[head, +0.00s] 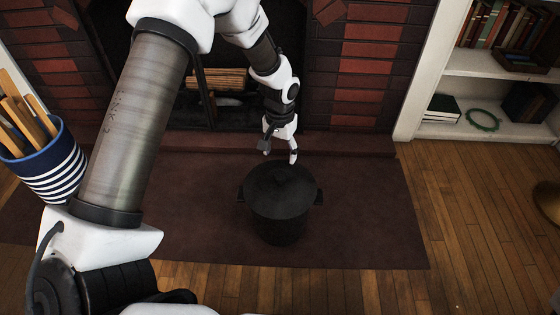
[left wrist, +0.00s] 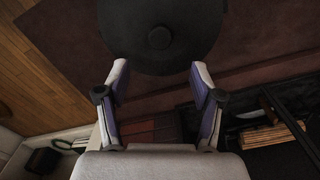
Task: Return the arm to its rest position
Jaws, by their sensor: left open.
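My left arm reaches in from the left of the head view. Its gripper (head: 280,157) hangs fingers down just behind and above a black lidded pot (head: 283,205). In the left wrist view the gripper (left wrist: 158,85) is open, with its two fingers apart and nothing between them. The pot's round lid with a dark knob (left wrist: 159,38) shows beyond the fingertips. The lid sits on the pot. My right gripper is in neither view.
The pot stands on a dark red rug (head: 370,215) before a brick fireplace with a log stack (head: 215,78). A striped basket (head: 50,165) holding wooden sticks is at the left. A white bookshelf (head: 480,65) stands at the right.

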